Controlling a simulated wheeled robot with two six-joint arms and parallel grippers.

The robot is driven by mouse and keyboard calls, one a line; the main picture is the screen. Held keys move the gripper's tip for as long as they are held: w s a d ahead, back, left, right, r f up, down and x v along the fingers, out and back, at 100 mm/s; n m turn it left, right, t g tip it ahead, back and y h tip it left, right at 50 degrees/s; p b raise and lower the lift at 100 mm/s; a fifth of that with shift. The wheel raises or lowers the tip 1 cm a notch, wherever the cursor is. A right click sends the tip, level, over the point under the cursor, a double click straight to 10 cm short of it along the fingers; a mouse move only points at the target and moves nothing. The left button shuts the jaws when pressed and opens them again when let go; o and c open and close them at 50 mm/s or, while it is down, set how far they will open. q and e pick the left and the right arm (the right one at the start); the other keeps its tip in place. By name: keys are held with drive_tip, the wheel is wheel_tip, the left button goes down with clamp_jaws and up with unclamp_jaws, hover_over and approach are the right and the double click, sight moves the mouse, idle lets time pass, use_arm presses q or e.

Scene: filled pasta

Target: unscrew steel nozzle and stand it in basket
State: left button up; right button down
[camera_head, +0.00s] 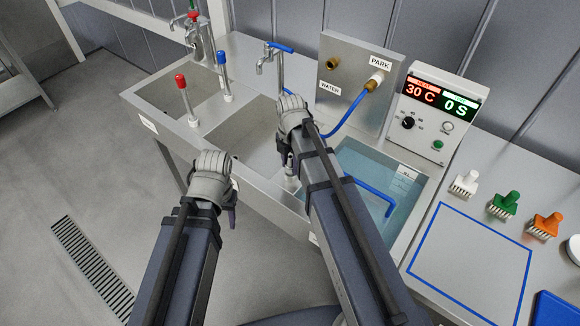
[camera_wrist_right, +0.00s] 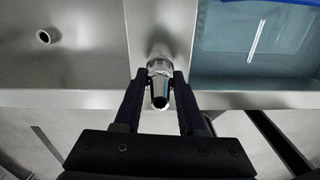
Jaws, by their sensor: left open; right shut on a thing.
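My right gripper (camera_head: 292,112) is over the divider between the sink's middle basin and the water-filled basin. In the right wrist view, its two fingers are shut on a steel nozzle (camera_wrist_right: 160,98), a tapered metal piece with a dark open end. A small metal part (camera_head: 289,164) shows just below the right gripper in the head view. My left gripper (camera_head: 213,182) is open and empty, in front of the sink's front edge. I cannot make out a basket in either view.
A blue hose (camera_head: 347,118) runs from the panel marked PARK (camera_head: 340,62) down behind my right gripper. A blue-handled tap (camera_head: 279,62) stands behind the basins. Red (camera_head: 186,95) and blue (camera_head: 224,75) knobs stand at left.

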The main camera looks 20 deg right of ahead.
drive_tip(key=n, duration=0.4)
drive_tip(key=shift+n, duration=0.8)
drive_tip(key=shift+n, duration=1.5)
drive_tip(key=shift+c, duration=2)
unclamp_jaws()
